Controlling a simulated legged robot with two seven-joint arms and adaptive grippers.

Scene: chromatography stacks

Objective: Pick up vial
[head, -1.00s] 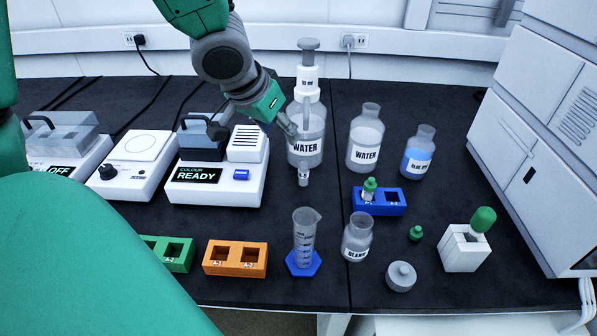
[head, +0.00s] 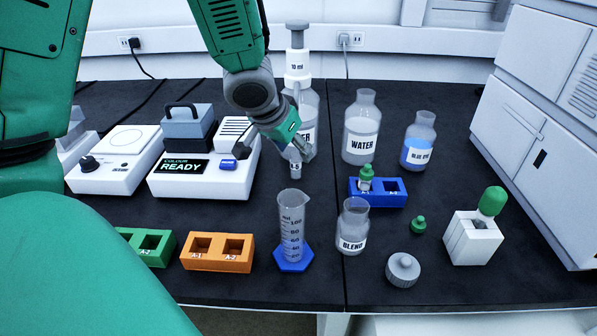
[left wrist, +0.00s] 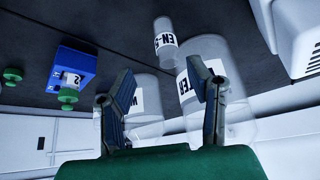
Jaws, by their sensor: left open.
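A small clear vial with a white label ending in "-5" (head: 296,168) stands below the dispenser on the large water bottle (head: 310,105). In the left wrist view the vial (left wrist: 165,42) shows beyond the fingertips, apart from them. My left gripper (head: 304,149) is open and empty. It is just above the vial in the head view and overlaps the bottle's label. In the left wrist view its two fingers (left wrist: 160,75) are spread. Another vial, green-capped (head: 366,178), stands in the blue rack (head: 393,199). My right gripper is not in view.
A second water bottle (head: 361,128) and a blue dye bottle (head: 418,142) stand to the right. The colour device (head: 205,172) is at left. In front are a graduated cylinder (head: 292,225), a blend bottle (head: 353,227), an orange rack (head: 217,263) and a loose green cap (head: 418,224).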

